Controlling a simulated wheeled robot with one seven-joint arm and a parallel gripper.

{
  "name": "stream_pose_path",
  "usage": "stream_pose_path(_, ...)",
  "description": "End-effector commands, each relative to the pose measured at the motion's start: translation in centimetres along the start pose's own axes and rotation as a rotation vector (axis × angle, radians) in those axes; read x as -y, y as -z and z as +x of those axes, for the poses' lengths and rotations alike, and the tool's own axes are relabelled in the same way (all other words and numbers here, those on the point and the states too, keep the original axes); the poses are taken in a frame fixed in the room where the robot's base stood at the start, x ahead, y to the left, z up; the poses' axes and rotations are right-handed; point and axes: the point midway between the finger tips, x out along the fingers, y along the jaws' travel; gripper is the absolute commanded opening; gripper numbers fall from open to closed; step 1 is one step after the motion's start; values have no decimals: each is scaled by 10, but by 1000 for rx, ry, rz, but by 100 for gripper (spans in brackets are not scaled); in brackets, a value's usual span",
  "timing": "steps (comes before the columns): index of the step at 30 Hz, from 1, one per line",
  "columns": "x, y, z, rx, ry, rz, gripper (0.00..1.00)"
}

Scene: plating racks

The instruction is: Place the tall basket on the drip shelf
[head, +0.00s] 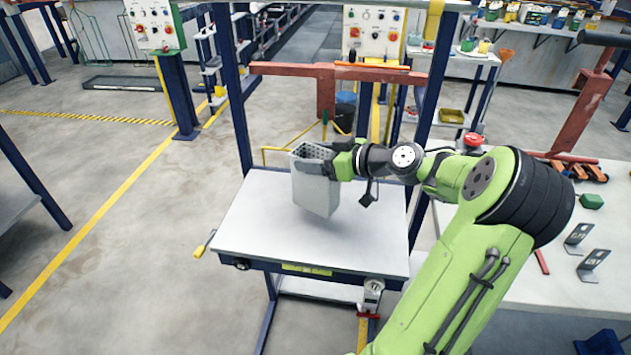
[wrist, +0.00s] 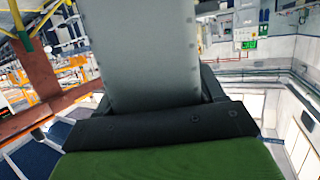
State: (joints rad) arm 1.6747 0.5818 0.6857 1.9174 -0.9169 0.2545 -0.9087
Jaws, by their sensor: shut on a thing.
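The tall basket (head: 315,192) is a grey, upright box with a perforated inside, seen in the head view over a light-grey shelf top (head: 260,225) in a blue frame. I cannot tell for certain whether its bottom touches the shelf; a faint shadow lies beside it. My gripper (head: 325,168) is shut on the basket's upper part, coming from the right. In the wrist view the basket's grey wall (wrist: 150,55) stands between the dark fingers and fills the middle. Its far side is hidden. I cannot tell whether this grey top is the drip shelf.
Blue posts (head: 238,100) and a rusty red crossbar (head: 325,75) stand behind the shelf top. A workbench (head: 520,280) with brackets and a red button lies to the right, partly behind my arm. The shelf top is otherwise clear. Open floor lies to the left.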

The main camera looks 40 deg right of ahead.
Motion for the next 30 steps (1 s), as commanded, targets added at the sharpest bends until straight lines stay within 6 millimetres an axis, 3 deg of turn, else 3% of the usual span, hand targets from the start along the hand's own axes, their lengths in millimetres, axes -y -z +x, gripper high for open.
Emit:
stream_pose_path(1, 0, -14, 5, -3, 2, 4, 12)
stream_pose_path(5, 0, -35, 11, -2, 2, 2, 12)
stream_pose_path(17, 0, -40, 13, -1, 0, -1, 12)
stream_pose_path(18, 0, -40, 12, 0, 0, 0, 74)
stream_pose_path(22, 0, -39, 12, 0, 0, 0, 93)
stream_pose_path(30, 0, -38, 12, 0, 0, 0, 93)
